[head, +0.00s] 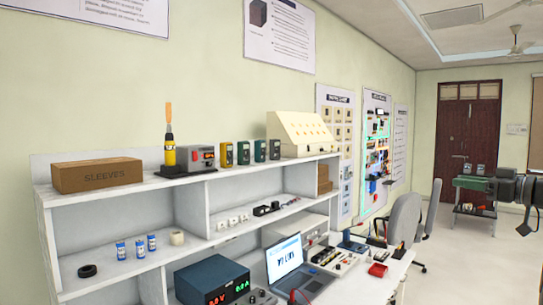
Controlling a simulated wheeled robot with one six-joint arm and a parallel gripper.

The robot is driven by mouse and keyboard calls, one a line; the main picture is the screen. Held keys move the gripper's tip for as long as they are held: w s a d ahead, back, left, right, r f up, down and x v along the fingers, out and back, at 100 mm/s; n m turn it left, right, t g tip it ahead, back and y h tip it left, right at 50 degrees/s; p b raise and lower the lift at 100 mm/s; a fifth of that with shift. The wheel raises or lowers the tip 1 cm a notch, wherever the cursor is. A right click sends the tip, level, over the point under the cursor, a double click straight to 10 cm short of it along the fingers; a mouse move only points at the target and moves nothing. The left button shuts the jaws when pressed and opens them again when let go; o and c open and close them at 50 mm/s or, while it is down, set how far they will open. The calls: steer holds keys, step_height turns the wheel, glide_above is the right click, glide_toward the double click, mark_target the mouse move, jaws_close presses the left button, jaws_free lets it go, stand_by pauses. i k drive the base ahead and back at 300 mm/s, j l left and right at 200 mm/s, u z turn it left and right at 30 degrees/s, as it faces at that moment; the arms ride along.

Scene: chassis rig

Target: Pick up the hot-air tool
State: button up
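An upright yellow and black tool with an orange top (169,140), which looks like the hot-air tool, stands on the top shelf. Its lower end is close to a grey box with a red display (196,158), on its right. Dark parts of what appears to be my arm show at the right edge of the view, far to the right of the tool and apart from it. A dark end piece there (526,220) may be my gripper; its fingers cannot be made out, nor whether it holds anything.
A brown "SLEEVES" box (97,175) stands left of the tool. Several small meters (243,153) and a cream sloped cabinet (300,133) stand to its right. Below are a laptop (285,262) and a power supply (212,281). Grey chairs (405,215) stand beyond the bench.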

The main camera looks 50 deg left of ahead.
mark_target(170, 144)
steer(key=k+j+z, duration=0.2)
steer(key=z, duration=0.25)
steer(key=k+z, duration=0.3)
steer(key=z, duration=0.15)
steer(key=k+z, duration=0.25)
steer(key=z, duration=0.25)
steer(key=k+j+u, duration=0.35)
steer(key=k+j, duration=0.6)
steer(key=k+j+u, duration=0.2)
steer(key=j+u, duration=0.2)
steer(key=j, duration=0.15)
steer(key=k+j+u, duration=0.1)
steer(key=j+u, duration=0.25)
steer(key=j, duration=0.2)
steer(key=j+u, duration=0.4)
steer(key=j, duration=0.2)
